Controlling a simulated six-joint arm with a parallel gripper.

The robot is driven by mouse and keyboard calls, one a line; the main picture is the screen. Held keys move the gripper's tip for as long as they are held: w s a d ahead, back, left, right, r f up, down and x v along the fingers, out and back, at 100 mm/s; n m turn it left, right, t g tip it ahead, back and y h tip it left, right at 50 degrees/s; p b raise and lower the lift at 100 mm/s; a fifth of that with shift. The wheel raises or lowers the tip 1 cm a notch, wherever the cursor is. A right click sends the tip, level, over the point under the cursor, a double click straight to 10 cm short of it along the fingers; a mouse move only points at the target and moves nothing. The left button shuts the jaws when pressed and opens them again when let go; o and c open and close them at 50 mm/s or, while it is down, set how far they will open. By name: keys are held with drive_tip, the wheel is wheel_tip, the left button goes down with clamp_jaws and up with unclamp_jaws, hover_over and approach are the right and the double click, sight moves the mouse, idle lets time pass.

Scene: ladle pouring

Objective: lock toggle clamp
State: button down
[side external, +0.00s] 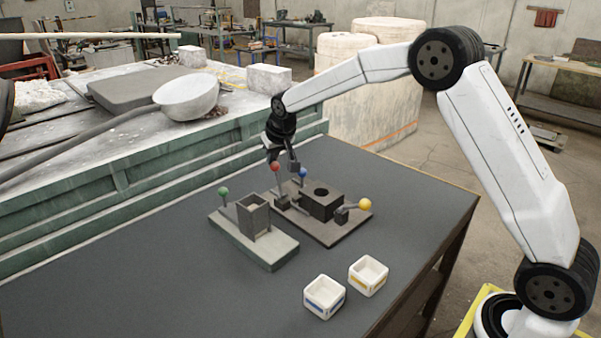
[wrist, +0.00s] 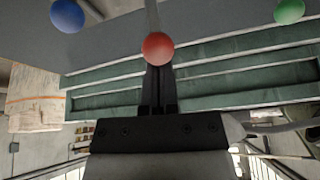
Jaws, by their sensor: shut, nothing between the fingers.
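A dark fixture plate (side external: 345,229) carries a black block (side external: 322,204) with a round hole in its top. Clamp levers with a red knob (side external: 275,167), a blue knob (side external: 303,172) and a yellow knob (side external: 365,204) stand around the block. The red and blue levers are roughly upright; the yellow one leans outward to the right. My gripper (side external: 284,160) is shut and empty, close by the red knob. In the wrist view the red knob (wrist: 158,48) is at the tips of my closed fingers (wrist: 159,88), with the blue knob (wrist: 67,15) at upper left. I cannot tell whether they touch.
A grey-green plate (side external: 272,256) beside the fixture holds a rectangular open box (side external: 254,218) and a green-knobbed lever (side external: 223,192). Two white cups (side external: 324,296) (side external: 368,275) stand at the table's front. The left of the table (side external: 130,290) is clear. A green-sided bench (side external: 110,192) borders the back.

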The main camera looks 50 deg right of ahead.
drive_tip(key=shift+s+r+t, duration=0.15)
drive_tip(key=shift+s+t, duration=0.5)
drive_tip(key=shift+s, duration=0.1)
drive_tip(key=shift+s+r+t, duration=0.1)
drive_tip(key=shift+s+t, duration=0.55)
drive_tip(key=shift+s, duration=0.05)
drive_tip(key=s, duration=0.2)
drive_tip(key=s+f, duration=0.1)
drive_tip(key=s, duration=0.2)
drive_tip(key=shift+s+a, duration=0.1)
drive_tip(key=shift+a, duration=0.05)
drive_tip(key=shift+f, duration=0.15)
drive_tip(key=shift+w+d+r, duration=0.5)
drive_tip(key=shift+w+r, duration=1.15)
drive_tip(key=shift+r, duration=0.25)
drive_tip(key=s+a+r, duration=0.1)
drive_tip(key=s+r, duration=0.3)
drive_tip(key=s, duration=0.5)
